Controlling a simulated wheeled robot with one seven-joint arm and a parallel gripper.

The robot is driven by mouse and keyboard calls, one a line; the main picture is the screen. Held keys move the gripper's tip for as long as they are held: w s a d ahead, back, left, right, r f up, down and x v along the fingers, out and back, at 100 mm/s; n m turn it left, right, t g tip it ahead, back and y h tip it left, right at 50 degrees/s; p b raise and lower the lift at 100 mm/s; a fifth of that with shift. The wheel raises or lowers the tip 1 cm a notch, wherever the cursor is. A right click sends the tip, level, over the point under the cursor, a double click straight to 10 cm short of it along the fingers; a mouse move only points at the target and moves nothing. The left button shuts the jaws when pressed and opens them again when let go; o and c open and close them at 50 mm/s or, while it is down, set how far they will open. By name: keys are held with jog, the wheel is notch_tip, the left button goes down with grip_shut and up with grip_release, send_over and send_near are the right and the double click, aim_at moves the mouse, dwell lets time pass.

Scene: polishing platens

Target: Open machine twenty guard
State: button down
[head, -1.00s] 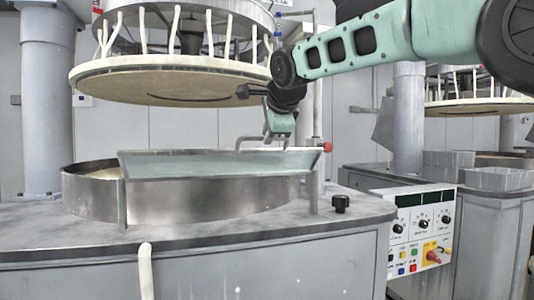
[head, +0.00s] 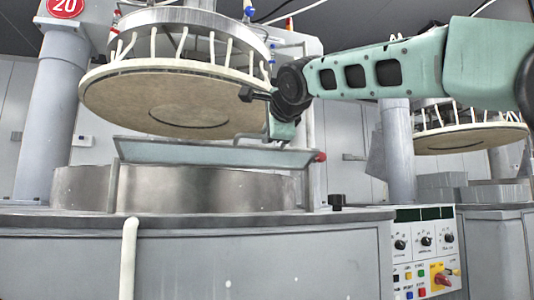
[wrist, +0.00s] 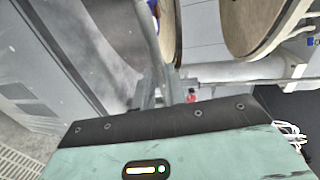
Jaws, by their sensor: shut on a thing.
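Machine twenty carries a red sign "20" (head: 65,6). Its guard (head: 205,153) is a clear, bluish panel in a grey metal frame, standing tilted above the front of the round steel basin (head: 170,188). A bent bar handle (head: 240,137) rises from the guard's upper edge, right of centre. My gripper (head: 282,139) is at the right part of this handle, shut on it; the fingertips are small and partly hidden in the head view. In the wrist view, my gripper (wrist: 162,92) is beyond the teal wrist housing, beside a grey bar (wrist: 147,35).
The round upper platen (head: 165,98) hangs close above the guard and beside my wrist. A red knob (head: 320,157) is at the guard's right end. A control panel (head: 425,250) is on the front right. Another platen (head: 470,138) hangs at the right.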

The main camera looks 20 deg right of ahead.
jog(key=f+b, duration=0.1)
jog(key=b, duration=0.3)
jog(key=f+t+b, duration=0.1)
jog(key=f+b, duration=0.1)
jog(key=b, duration=0.2)
jog(key=s+f+t+b, duration=0.1)
jog(key=f+b, duration=0.1)
jog(key=b, duration=0.2)
jog(key=shift+s+f, duration=0.1)
jog(key=c, duration=1.5)
grip_release()
jog(key=shift+o, duration=0.2)
jog(key=s, duration=1.7)
jog(key=shift+s+r, duration=0.25)
jog(key=shift+r, duration=0.05)
